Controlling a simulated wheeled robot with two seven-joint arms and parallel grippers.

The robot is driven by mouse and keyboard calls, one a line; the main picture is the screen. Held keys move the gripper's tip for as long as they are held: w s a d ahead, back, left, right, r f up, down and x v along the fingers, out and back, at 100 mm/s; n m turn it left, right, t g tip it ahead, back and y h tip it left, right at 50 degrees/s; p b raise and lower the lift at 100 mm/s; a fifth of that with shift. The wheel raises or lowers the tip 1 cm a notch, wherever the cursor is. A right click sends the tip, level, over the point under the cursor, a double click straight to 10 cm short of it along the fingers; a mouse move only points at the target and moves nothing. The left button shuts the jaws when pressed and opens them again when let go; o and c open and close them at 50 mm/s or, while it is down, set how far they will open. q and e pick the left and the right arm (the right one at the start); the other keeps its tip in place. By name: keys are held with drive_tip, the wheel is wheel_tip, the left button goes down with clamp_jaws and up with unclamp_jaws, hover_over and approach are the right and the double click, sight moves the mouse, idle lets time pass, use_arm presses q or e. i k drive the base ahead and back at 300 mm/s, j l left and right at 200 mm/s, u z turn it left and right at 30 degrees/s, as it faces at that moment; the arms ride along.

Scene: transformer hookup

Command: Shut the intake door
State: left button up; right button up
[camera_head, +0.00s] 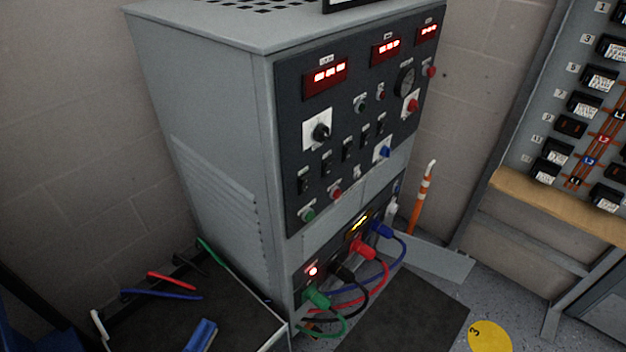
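A grey metal cabinet (215,130) with a dark control panel (345,180) stands in the middle. Below is a recessed connector panel (300,275) with green (317,297), black (342,272), red (362,248) and blue (382,231) plugs in it. Their cables loop out of the front toward the floor. A flat light-grey panel (437,258) sticks out from the cabinet's lower right edge. It looks like the intake door standing open, hinged at the right; its hinge is hidden. Neither gripper is in view.
A dark mat (405,318) lies before the cabinet, beside a yellow floor disc (490,337). A dark-topped cart (190,305) with loose coloured pieces stands at lower left. An orange-and-white pole (424,195) leans behind the cabinet. A breaker board (575,130) stands at right.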

sight(432, 258)
drive_tip(key=i+l, duration=0.1)
drive_tip(key=l, duration=0.25)
drive_tip(key=i+l, duration=0.15)
drive_tip(key=l, duration=0.2)
drive_tip(key=i+l, duration=0.1)
drive_tip(key=l, duration=0.25)
drive_tip(key=i+l, duration=0.1)
drive_tip(key=l, duration=0.25)
drive_tip(key=u, duration=0.05)
